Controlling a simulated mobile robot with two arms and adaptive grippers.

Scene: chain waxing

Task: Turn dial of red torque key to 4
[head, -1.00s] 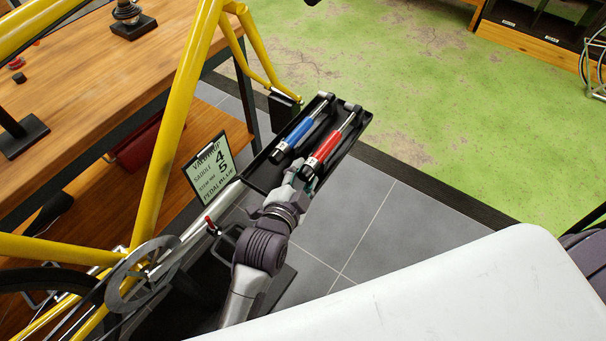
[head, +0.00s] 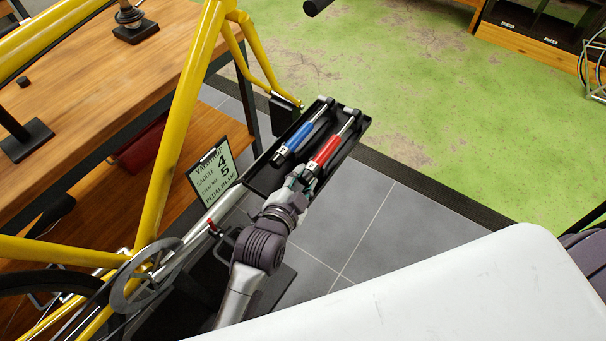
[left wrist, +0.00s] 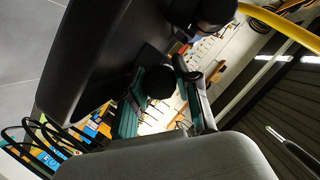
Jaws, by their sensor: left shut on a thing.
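The red torque key (head: 328,150) lies in a black tray (head: 262,181), its silver shaft pointing away to the upper right. My left gripper (head: 303,178) is at the near, dark dial end of the red key and is shut on it. In the left wrist view a round black end (left wrist: 158,82), which looks like the dial, sits between the green-padded fingers of my left gripper (left wrist: 160,100). The dial's number cannot be read. My right gripper is not in view.
A blue torque key (head: 297,138) lies beside the red one. A yellow bike frame (head: 176,110) and a wooden workbench (head: 110,80) are on the left. The green floor (head: 430,100) beyond is open.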

